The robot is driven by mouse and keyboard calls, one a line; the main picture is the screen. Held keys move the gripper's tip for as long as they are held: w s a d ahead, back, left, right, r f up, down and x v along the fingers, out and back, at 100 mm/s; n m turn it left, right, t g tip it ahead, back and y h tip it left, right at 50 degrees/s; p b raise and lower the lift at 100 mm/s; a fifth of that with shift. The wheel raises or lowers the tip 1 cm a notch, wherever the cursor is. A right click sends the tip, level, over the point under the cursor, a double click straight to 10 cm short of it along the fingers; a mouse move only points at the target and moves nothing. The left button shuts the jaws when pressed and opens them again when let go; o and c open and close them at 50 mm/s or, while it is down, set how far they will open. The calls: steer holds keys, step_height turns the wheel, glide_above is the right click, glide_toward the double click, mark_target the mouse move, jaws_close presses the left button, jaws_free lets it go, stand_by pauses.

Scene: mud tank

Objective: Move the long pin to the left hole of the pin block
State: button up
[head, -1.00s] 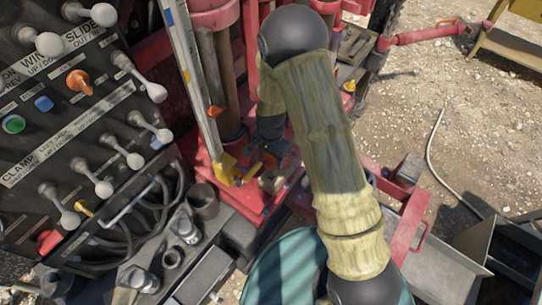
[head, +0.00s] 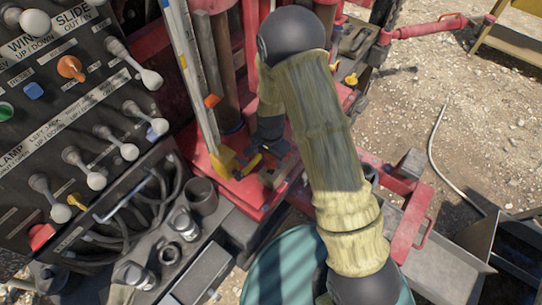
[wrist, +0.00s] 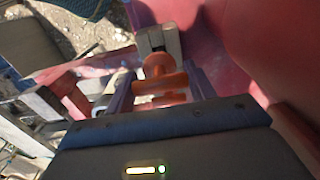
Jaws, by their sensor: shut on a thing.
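My gripper (wrist: 160,88) is shut on the orange long pin (wrist: 160,72), whose round head and crossbar show between the two dark fingers in the wrist view. A small grey-brown block (wrist: 158,40), which looks like the pin block, lies just beyond the pin's head. I cannot tell whether the pin is in one of its holes. In the head view my gripper (head: 272,145) points down over the red deck, with a block-like part (head: 274,176) close below it. My forearm hides much of the area, and the pin is not clear there.
A black control panel (head: 75,110) with white-knobbed levers stands at left. A graduated mast (head: 190,75) with a yellow foot (head: 223,162) stands just left of my gripper. Dark cups (head: 201,196) stand in front. Open gravel (head: 420,120) lies at right.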

steer(key=shift+f+b, duration=0.3)
steer(key=shift+f, duration=0.25)
steer(key=shift+f+b, duration=0.4)
steer(key=shift+f, duration=0.15)
stand_by(0.4)
steer(key=o, duration=1.1)
steer(key=shift+o, duration=0.2)
step_height(320, 180, up, 17)
steer(key=b, duration=0.2)
steer(key=shift+r, duration=0.2)
stand_by(0.4)
